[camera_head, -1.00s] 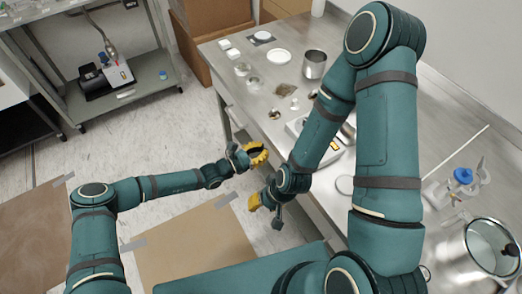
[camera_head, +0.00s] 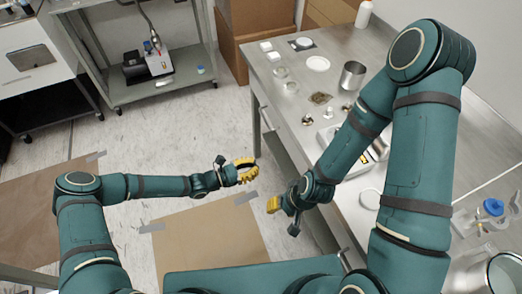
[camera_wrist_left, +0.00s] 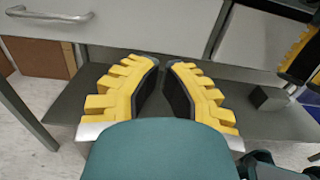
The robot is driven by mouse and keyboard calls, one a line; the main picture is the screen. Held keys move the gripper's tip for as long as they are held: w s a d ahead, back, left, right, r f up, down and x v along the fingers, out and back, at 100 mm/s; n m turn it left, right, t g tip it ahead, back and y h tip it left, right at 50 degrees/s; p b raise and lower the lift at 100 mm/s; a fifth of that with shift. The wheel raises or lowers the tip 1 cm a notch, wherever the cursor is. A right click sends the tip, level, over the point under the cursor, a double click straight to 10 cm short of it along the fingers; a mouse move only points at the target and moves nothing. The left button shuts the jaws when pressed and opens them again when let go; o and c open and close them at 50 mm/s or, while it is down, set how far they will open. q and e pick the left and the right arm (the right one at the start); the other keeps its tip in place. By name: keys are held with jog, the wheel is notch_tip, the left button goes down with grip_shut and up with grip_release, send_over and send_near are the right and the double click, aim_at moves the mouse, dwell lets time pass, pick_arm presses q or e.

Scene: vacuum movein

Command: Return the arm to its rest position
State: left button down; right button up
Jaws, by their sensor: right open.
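My left gripper (camera_head: 246,170) has yellow ribbed fingers and hangs over the floor, left of the metal table (camera_head: 285,125). In the left wrist view its fingers (camera_wrist_left: 164,66) stand apart with a narrow gap and nothing between them. My left arm (camera_head: 155,187) reaches in low from the left. My right gripper (camera_head: 274,204) is just below and right of the left one, pointing left, beside the table's near edge. It is open, with no object visible in it. My right arm (camera_head: 405,165) is bent, with its elbow raised high over the table.
Dishes, a metal beaker (camera_head: 353,75) and a scale (camera_head: 378,150) stand on the table under my right arm. A glass vessel with a blue cap (camera_head: 493,207) is at right. A pump (camera_head: 148,65) sits on a shelf at back left. Brown mats (camera_head: 205,250) lie on the otherwise clear floor.

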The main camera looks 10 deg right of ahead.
pick_arm(q)
jog(key=shift+s, duration=0.1)
jog(key=s+a+f+m+g+y, duration=0.2)
jog(key=s+m+g+y, duration=0.2)
jog(key=s+m, duration=0.25)
jog(key=s+a+f+m+g+y, duration=0.25)
jog(key=s+m+y, duration=0.2)
jog(key=s, duration=0.35)
jog(key=s+a+r+m+t+y, duration=0.2)
jog(key=a+r+m+y, duration=0.3)
jog(key=a+m, duration=0.3)
jog(key=shift+a+r+m+t, duration=0.2)
jog(key=shift+r+m+t, duration=0.1)
jog(key=shift+r+t, duration=0.4)
